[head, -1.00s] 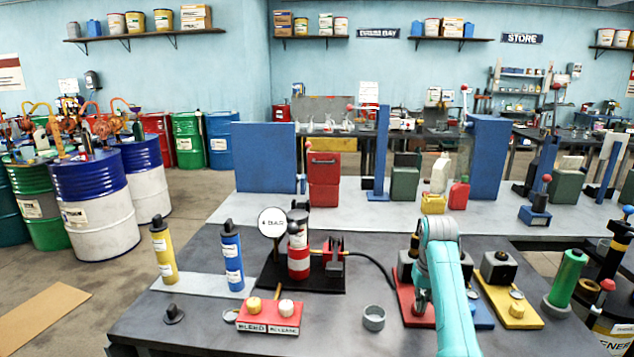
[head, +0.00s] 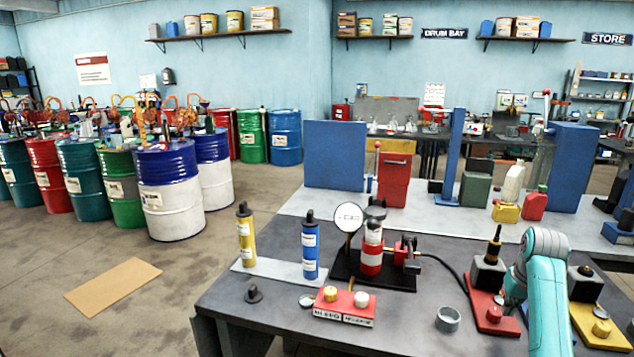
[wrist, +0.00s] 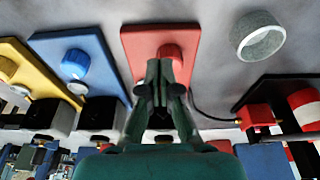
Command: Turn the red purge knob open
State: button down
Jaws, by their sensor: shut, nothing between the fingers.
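The red purge knob (wrist: 171,53) sits on a red plate (wrist: 140,42) in the wrist view. My gripper (wrist: 160,66) is shut and empty, with its fingertips in front of the knob and overlapping its lower edge in the picture. I cannot tell whether they touch it. In the head view the red knob (head: 494,313) shows on the red plate (head: 480,294) at the right of the bench, just left of my teal arm. My fingers are mostly hidden behind the arm there.
A blue knob (wrist: 75,63) and a yellow plate (wrist: 40,75) lie left in the wrist view. A grey ring cup (wrist: 257,37) stands to the right.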

aim_at(500, 327)
jog(key=shift+s+x, duration=0.2)
jog(key=shift+x, duration=0.65)
jog(key=shift+s+x, duration=0.2)
jog(key=shift+x, duration=0.7)
jog(key=shift+w+a, duration=0.1)
jog(key=shift+a, duration=0.7)
jog(key=shift+w+a, duration=0.3)
jog(key=shift+a, duration=0.3)
jog(key=shift+s+a, duration=0.1)
jog(key=shift+s, duration=0.05)
jog(key=shift+s+a, duration=0.1)
jog(key=shift+s, duration=0.05)
jog(key=shift+w+v, duration=0.2)
jog(key=shift+v, duration=0.75)
jog(key=shift+w+v, duration=0.25)
jog(key=shift+v, duration=0.7)
jog(key=shift+w+v, duration=0.2)
jog(key=shift+v, duration=0.75)
jog(key=shift+r, duration=0.2)
jog(key=shift+s+d+f, duration=0.1)
jog(key=shift+d+f, duration=0.5)
jog(key=shift+f, duration=0.4)
jog(key=shift+d+f, duration=0.55)
jog(key=shift+f, duration=0.5)
jog(key=shift+s+d+f, duration=0.1)
jog(key=shift+d+f, duration=0.5)
jog(key=shift+f, duration=0.4)
